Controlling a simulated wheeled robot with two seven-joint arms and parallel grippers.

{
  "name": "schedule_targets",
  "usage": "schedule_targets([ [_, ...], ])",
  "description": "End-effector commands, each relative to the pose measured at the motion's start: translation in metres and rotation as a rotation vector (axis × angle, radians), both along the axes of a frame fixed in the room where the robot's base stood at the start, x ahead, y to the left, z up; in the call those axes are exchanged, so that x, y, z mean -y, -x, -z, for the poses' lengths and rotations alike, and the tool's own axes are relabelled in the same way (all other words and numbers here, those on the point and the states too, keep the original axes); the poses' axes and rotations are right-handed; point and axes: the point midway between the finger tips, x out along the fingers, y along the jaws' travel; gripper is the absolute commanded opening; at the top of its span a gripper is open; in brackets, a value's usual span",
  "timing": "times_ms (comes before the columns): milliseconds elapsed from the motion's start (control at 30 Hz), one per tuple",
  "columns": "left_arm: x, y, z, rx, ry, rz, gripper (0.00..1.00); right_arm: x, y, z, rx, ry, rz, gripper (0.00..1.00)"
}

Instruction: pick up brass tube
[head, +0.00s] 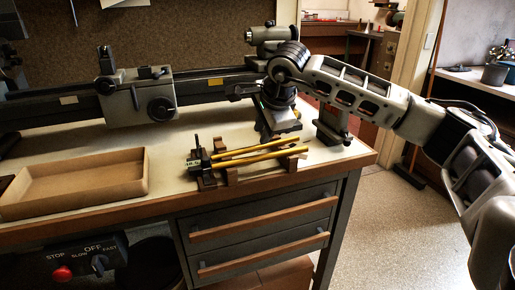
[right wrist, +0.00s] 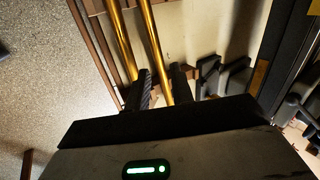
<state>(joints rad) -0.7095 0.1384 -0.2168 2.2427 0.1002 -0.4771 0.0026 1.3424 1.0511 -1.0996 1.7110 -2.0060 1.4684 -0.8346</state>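Two brass tubes lie side by side on a small wooden rack (head: 231,176) at the front of the bench: a rear brass tube (head: 248,147) and a front brass tube (head: 262,156). My right gripper (head: 270,137) points down near the rear tube. In the right wrist view its two dark fingers (right wrist: 162,88) stand apart. One brass tube (right wrist: 152,42) runs into the gap between them, and the other brass tube (right wrist: 122,42) passes outside the finger on the left. I cannot tell whether the fingers touch either tube. My left gripper is not in view.
An empty shallow tray (head: 75,185) lies on the left of the bench. A lathe (head: 140,95) runs along the back, close behind my right gripper. Dark blocks (head: 197,158) stand at the rack's left end. The bench top (head: 340,157) is bare at right.

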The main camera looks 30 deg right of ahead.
Motion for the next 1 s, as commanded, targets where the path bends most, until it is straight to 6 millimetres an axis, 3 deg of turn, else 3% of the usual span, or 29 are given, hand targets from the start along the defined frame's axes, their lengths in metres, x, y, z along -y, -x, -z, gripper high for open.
schedule_targets([
  [300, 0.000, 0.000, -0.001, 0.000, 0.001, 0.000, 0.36, 0.006, -0.018, 0.039, -0.004, 0.000, 0.001, 0.23],
  [633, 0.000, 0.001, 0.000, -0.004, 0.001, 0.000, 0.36, 0.006, -0.022, 0.046, -0.001, 0.000, 0.000, 0.23],
  [733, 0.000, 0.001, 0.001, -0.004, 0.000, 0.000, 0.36, 0.006, -0.022, 0.046, -0.002, 0.000, 0.000, 0.00],
  [1000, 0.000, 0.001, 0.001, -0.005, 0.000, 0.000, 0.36, 0.006, -0.022, 0.045, 0.000, 0.000, 0.001, 0.00],
])
